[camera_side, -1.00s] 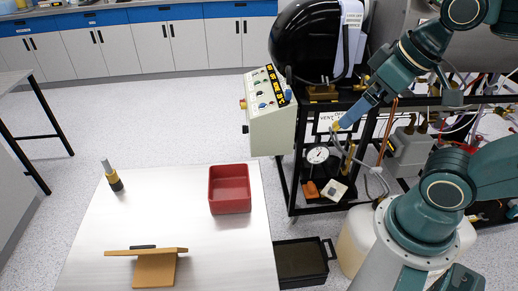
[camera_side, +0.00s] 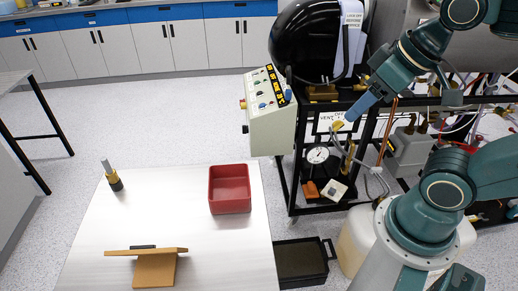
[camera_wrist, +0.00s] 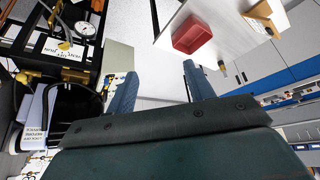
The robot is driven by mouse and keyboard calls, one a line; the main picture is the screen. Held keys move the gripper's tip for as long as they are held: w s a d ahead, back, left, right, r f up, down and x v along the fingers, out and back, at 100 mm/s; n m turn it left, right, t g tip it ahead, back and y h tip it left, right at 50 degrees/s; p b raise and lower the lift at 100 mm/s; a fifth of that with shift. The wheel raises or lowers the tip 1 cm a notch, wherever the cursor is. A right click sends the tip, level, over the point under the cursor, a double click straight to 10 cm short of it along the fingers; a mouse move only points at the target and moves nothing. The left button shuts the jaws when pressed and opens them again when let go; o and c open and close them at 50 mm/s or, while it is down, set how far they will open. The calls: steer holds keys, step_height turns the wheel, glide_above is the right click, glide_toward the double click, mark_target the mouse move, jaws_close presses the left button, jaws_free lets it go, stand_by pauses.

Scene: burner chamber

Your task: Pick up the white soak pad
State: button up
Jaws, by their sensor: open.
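A small white square piece with a grey patch (camera_side: 334,190) lies on the low shelf of the black cart in the side view. It looks like the soak pad, though I cannot be certain.
An orange block (camera_side: 310,189) lies left of the white piece. A round gauge (camera_side: 317,155), a yellow fitting (camera_side: 338,126) and cart posts crowd the space above. A red bin (camera_side: 230,190) stands on the white table (camera_side: 190,240). A black crate (camera_side: 302,262) is on the floor.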

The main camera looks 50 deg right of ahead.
steer(key=w+d+f+m+g+h, duration=0.1)
steer(key=w+d+f+m, duration=0.2)
steer(key=w, duration=0.4)
steer(key=w+d+m+g, duration=0.1)
steer(key=w+d+m, duration=0.1)
steer(key=w+d, duration=0.45)
steer(key=w+d+f+m+g, duration=0.1)
steer(key=w+d+f+m, duration=0.4)
steer(key=w+d+f, duration=0.6)
steer(key=m+g+y, duration=0.1)
steer(key=m+g, duration=0.2)
steer(key=m, duration=0.5)
glide_above(332, 190)
steer(key=shift+f, duration=23.4)
steer(key=shift+s+d+f, duration=0.1)
steer(key=shift+f, duration=2.5)
